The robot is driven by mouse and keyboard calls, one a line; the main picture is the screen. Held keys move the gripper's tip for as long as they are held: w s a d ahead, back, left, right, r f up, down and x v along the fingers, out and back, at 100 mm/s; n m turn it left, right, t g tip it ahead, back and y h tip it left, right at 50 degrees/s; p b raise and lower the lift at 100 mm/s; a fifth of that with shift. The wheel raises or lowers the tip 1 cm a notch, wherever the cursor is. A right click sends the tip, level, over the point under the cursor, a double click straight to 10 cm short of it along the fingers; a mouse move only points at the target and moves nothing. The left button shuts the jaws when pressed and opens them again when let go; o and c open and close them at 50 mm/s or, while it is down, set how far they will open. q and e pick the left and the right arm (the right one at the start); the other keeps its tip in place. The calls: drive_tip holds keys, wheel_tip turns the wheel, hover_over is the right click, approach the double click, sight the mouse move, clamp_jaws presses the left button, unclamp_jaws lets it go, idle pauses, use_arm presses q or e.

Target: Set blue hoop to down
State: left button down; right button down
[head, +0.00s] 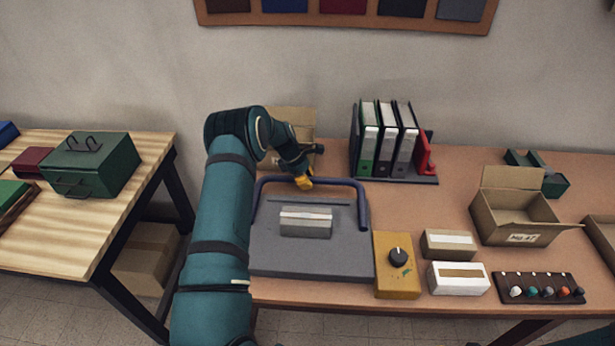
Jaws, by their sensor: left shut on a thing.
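The blue hoop (340,182) is a U-shaped bar at a grey flat board (310,262) on the brown table. Its crossbar lies towards the back of the board, and its two arms come forward along the left and right sides. My left gripper (304,183) comes from above and behind and is shut on the middle of the crossbar. Its yellow fingertips hide a little of the bar. A grey block with a pale band (305,222) lies on the board inside the hoop. My right gripper is out of view.
A yellow box with a black knob (396,275) stands right of the board, beside small boxes (458,279). Binders (388,145) stand behind. An open carton (515,215) and a peg strip (540,288) lie right. A cardboard box (294,122) is behind my left arm.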

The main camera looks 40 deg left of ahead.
use_arm(q)
drive_tip(key=shift+f, duration=0.45)
drive_tip(key=c, duration=1.1)
unclamp_jaws()
drive_tip(key=o, duration=0.4)
drive_tip(key=shift+a+f, duration=0.1)
drive_tip(key=shift+c, duration=0.2)
drive_tip(key=shift+r, duration=0.25)
drive_tip(key=v, duration=1.1)
drive_tip(key=shift+s+a+r, duration=0.1)
drive_tip(key=shift+r, duration=0.2)
